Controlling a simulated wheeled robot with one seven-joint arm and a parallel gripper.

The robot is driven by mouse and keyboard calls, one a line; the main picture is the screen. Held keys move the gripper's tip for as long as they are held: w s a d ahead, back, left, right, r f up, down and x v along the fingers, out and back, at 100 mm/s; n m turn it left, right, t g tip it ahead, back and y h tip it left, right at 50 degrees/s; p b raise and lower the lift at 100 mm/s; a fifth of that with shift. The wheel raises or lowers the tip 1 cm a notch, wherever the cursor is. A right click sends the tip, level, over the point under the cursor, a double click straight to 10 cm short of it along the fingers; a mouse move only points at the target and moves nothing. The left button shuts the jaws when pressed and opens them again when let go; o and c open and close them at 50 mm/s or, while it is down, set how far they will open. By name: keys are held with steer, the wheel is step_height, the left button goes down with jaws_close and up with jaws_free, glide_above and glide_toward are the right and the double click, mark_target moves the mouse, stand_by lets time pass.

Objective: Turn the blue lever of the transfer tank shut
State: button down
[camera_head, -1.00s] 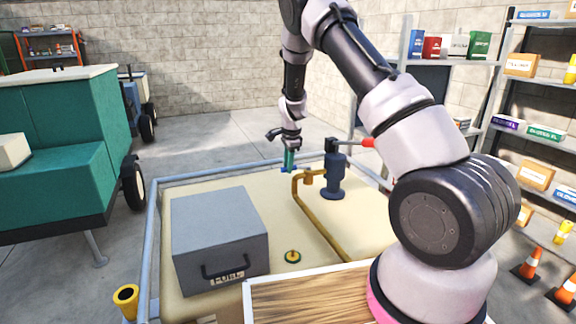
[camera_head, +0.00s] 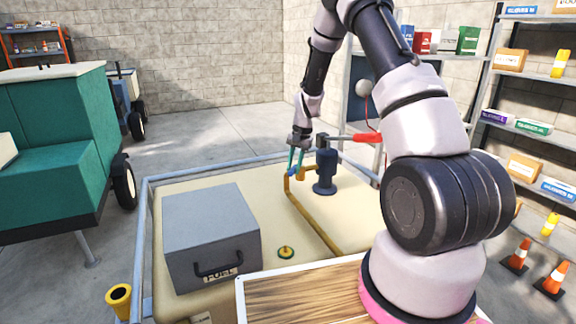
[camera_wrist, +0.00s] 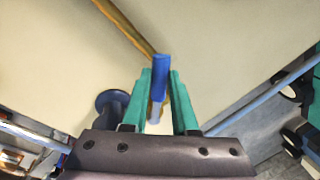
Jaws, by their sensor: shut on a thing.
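The transfer tank (camera_head: 265,215) is a cream tank in a grey rail frame. Its blue lever (camera_wrist: 162,68) sits at the end of a brass pipe (camera_head: 312,222). My gripper (camera_head: 296,165), with teal fingers, is at the far side of the tank, pointing down. In the wrist view, the fingers are on either side of the blue lever and shut on it. The lever's tip sticks out past the fingertips along the picture's upright direction. The valve body is mostly hidden by the fingers.
A dark blue hand pump (camera_head: 325,175) with a red-gripped handle (camera_head: 362,138) stands just right of my gripper. A grey fuel box (camera_head: 210,235) sits on the tank's left. A grey rail (camera_head: 215,168) runs along the far edge. Shelves stand at the right.

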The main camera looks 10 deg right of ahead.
steer(key=d+n+g, duration=0.1)
steer(key=d+n, duration=0.6)
steer(key=n, duration=0.2)
steer(key=shift+s+g, duration=0.3)
steer(key=shift+s, duration=0.15)
steer(key=c, duration=0.7)
jaws_free()
steer(key=r, duration=0.3)
steer(key=d+r, duration=0.1)
steer(key=r, duration=0.3)
steer(key=d+r, duration=0.1)
steer(key=r, duration=0.2)
steer(key=shift+w+r, duration=0.2)
steer(key=shift+r, duration=0.1)
